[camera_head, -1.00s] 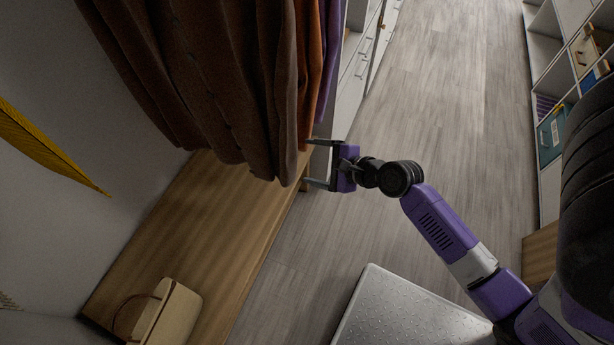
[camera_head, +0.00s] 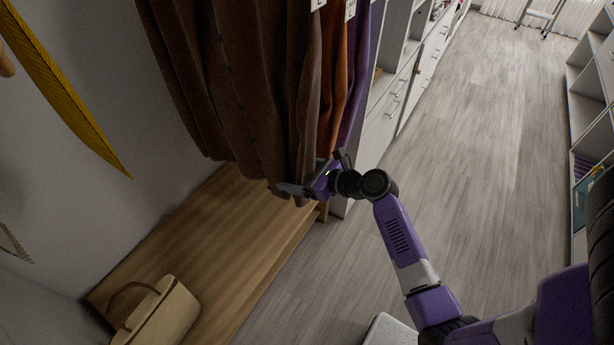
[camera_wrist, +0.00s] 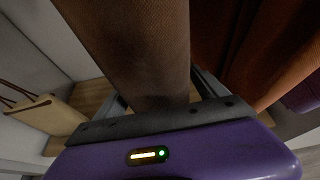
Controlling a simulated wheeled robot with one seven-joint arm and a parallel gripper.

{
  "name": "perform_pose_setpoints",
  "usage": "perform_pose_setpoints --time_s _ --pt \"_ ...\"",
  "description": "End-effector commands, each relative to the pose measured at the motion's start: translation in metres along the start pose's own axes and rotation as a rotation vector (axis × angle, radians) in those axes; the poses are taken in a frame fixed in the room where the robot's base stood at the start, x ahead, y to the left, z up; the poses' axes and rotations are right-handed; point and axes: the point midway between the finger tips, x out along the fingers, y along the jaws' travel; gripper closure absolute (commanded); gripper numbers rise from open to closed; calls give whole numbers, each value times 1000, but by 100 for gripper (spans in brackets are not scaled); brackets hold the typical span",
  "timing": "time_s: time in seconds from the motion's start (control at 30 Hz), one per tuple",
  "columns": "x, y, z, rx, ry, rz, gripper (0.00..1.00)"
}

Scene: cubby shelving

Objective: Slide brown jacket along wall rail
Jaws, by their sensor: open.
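The brown jacket (camera_head: 235,85) hangs in long folds at the upper left of the head view, its lower hem above the wooden bench. My gripper (camera_head: 308,178) is at the jacket's lower right edge. In the wrist view a brown fold (camera_wrist: 140,50) lies between the fingers of my gripper (camera_wrist: 165,90), which are apart on either side of it. The fingertips are partly hidden by cloth. The rail and the jacket's top are out of view.
An orange garment (camera_head: 338,75) and a purple one (camera_head: 358,85) hang close right of the jacket. Below is a wooden bench (camera_head: 215,235) with a beige bag (camera_head: 165,315). White cabinets (camera_head: 385,115) stand behind; the floor at right is clear.

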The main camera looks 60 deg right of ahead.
Motion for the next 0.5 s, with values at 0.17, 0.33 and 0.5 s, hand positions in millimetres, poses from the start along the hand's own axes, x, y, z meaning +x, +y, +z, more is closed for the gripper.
perform_pose_setpoints --time_s 0.17,0.33,0.5 --pt "12 0 0 0 0 -1 18" --pt "14 0 -1 -1 1 -1 18" --pt "14 0 0 -1 1 0 25"
